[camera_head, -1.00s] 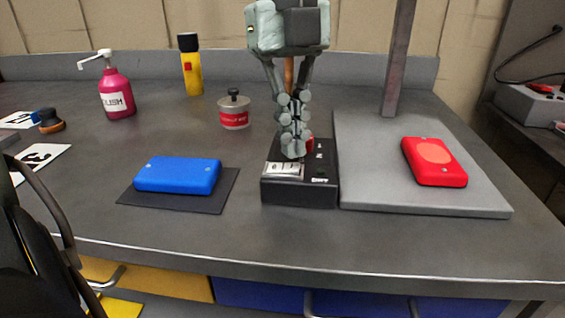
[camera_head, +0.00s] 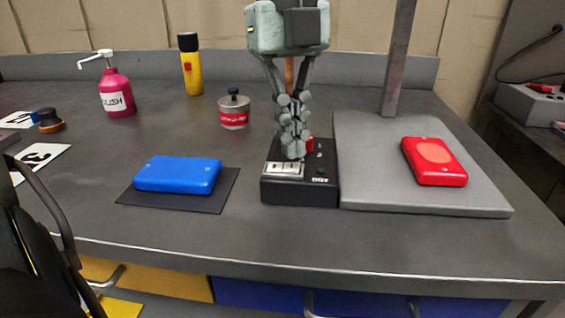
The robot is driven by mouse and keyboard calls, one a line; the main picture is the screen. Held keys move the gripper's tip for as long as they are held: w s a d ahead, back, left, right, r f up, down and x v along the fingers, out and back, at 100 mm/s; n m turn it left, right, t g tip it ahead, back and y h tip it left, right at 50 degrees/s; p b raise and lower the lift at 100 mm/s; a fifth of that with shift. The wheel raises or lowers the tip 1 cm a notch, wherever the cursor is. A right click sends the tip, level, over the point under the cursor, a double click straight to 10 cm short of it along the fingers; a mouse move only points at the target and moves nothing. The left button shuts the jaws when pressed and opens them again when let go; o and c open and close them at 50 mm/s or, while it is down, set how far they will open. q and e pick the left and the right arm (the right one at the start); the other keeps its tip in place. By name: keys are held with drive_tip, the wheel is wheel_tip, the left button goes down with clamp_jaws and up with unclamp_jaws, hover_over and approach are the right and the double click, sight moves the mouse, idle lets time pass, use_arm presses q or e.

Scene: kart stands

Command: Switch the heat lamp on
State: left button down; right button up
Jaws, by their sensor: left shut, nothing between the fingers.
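A black control box (camera_head: 300,192) stands on the bench at the left edge of a grey slab. It has a pale label panel on its left front part and small markings on its right side. A red part (camera_head: 309,145) on its top shows just behind my fingers and is partly hidden. My left gripper (camera_head: 293,152) points down over the box, shut and empty, its fingertips at or just above the top. I cannot tell whether they touch it. A grey post (camera_head: 398,60) rises from behind the slab; no lamp head is in view. My right gripper is not in view.
A red pad-like block (camera_head: 435,162) lies on the grey slab (camera_head: 420,200). A blue block (camera_head: 177,175) lies on a dark mat. A small pot (camera_head: 234,112), a yellow torch-like item (camera_head: 191,70) and a pink pump bottle (camera_head: 116,92) stand behind. The bench front is clear.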

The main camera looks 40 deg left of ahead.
sight(292, 165)
use_arm(q)
drive_tip(key=shift+f+b, duration=0.8)
drive_tip(key=shift+f, duration=0.15)
idle(0.4)
drive_tip(key=shift+r+p, duration=2.5)
drive_tip(key=shift+r, duration=1.1)
drive_tip(key=shift+f, duration=0.1)
